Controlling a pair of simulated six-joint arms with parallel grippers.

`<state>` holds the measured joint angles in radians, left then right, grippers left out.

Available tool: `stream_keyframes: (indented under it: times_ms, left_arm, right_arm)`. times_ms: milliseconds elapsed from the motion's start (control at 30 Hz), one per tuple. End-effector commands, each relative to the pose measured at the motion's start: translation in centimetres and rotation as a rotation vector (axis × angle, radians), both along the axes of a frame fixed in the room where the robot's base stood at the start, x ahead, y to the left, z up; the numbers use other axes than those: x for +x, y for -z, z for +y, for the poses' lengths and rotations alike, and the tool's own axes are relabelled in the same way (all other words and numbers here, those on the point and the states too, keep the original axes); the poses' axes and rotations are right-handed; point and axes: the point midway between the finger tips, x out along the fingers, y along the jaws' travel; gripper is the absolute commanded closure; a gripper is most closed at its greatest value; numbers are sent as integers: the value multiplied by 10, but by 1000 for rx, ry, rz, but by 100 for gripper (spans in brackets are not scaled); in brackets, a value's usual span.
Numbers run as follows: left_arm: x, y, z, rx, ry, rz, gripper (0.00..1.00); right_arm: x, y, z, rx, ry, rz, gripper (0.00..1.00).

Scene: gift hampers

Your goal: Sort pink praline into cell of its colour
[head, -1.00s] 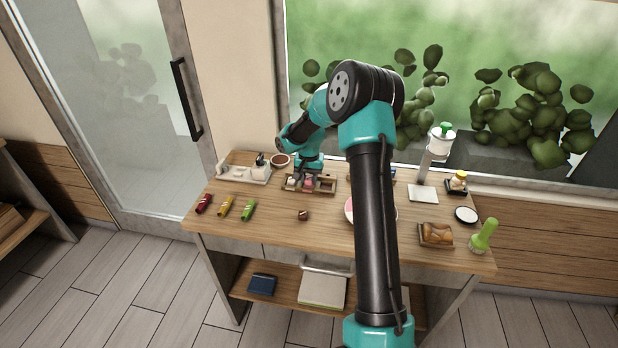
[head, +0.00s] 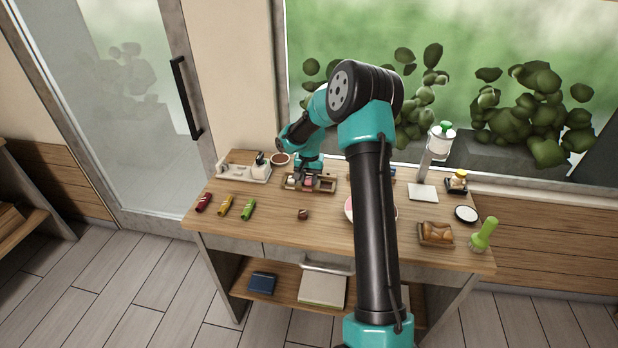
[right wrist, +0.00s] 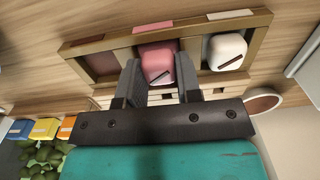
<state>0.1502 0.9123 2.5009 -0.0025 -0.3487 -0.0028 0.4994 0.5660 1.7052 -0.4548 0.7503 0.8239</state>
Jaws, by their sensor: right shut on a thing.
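The pink praline (right wrist: 158,64) is in the right wrist view, at the middle cell of the wooden sorting box (right wrist: 196,42), beside a pink mark (right wrist: 153,27) on its rim. My right gripper (right wrist: 152,84) is shut on it, one finger on each side. I cannot tell whether the praline rests on the cell floor. A white praline (right wrist: 227,51) sits in the cell to the right; the brown-lined left cell (right wrist: 104,63) looks empty. In the head view the box (head: 326,191) is at the back of the table under my right arm. My left gripper is not in view.
A dark brown praline (head: 303,214) lies on the table in front of the box. A small brown bowl (head: 280,159) and a white caddy (head: 240,173) stand behind left. Red, yellow and green rolls (head: 225,206) lie left. The front middle is mostly free.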

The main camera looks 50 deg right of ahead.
Motion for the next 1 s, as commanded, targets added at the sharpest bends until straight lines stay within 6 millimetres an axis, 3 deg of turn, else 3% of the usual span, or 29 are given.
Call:
stream_keyframes:
  times_ms: [700, 733, 1000]
  left_arm:
    - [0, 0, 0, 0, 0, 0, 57]
    - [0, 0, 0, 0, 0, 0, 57]
    - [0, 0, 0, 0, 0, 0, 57]
  right_arm:
    - [0, -2, 0, 0, 0, 0, 79]
    - [0, -2, 0, 0, 0, 0, 66]
    - [0, -2, 0, 0, 0, 0, 40]
